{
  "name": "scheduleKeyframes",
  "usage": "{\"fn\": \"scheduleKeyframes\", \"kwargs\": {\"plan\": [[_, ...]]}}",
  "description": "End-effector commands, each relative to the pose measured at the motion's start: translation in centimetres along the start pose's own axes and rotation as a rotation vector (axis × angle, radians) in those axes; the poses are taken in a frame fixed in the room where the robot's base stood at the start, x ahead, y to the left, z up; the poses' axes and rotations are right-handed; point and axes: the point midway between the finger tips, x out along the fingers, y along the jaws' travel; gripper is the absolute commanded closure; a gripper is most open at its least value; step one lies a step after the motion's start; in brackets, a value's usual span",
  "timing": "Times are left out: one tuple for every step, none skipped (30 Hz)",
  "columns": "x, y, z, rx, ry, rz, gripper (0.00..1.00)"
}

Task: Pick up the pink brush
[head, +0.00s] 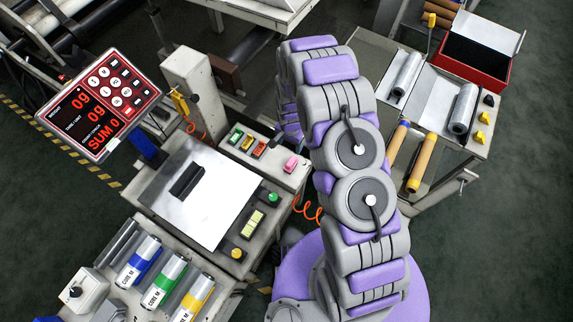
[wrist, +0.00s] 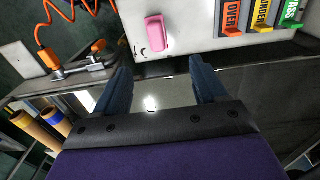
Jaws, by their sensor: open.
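The pink brush (head: 291,163) is a small rounded pink block on the light grey panel, at its right end in the head view. In the wrist view the pink brush (wrist: 155,33) is near the top, a little left of centre, standing out against the pale surface. My gripper (wrist: 160,64) is open, with its two dark blue fingers apart and nothing between them. The brush shows just beyond the fingertips, roughly in line with the gap, and apart from them.
Orange, yellow and green labelled tabs (wrist: 262,17) sit on the same panel, right of the brush in the wrist view. An orange coiled cable (wrist: 48,50) hangs at left. A metal plate (head: 205,190), coloured cylinders (head: 167,275) and a red box (head: 478,60) stand around my arm.

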Motion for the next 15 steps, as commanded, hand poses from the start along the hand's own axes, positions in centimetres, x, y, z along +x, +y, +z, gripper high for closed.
{"fn": "scheduleKeyframes", "kwargs": {"plan": [[0.5, 0.1, 0.0, 0.001, -0.002, 0.000, 0.29], [0.8, 0.1, 0.0, 0.001, -0.002, 0.000, 0.29], [1.4, 0.1, 0.0, 0.002, -0.002, 0.000, 0.29], [1.8, 0.0, 0.0, 0.002, -0.001, 0.001, 0.29], [2.3, -0.1, 0.0, 0.002, 0.000, 0.001, 0.29], [3.0, -0.2, 0.1, 0.001, 0.001, 0.003, 0.29], [3.6, -0.2, 0.2, 0.001, 0.001, 0.004, 0.29], [4.2, -0.3, 0.3, 0.000, 0.001, 0.007, 0.29], [5.0, -0.3, 0.4, -0.001, 0.002, 0.009, 0.29], [5.5, -0.4, 0.4, -0.001, 0.002, 0.009, 0.29], [6.0, -0.5, 0.4, -0.001, 0.003, 0.008, 0.29], [6.7, -0.5, 0.4, -0.001, 0.004, 0.009, 0.29], [7.3, -0.6, 0.5, -0.001, 0.005, 0.009, 0.29], [7.9, -0.6, 0.5, -0.002, 0.005, 0.009, 0.29], [8.6, -0.6, 0.5, -0.001, 0.005, 0.009, 0.29]]}}
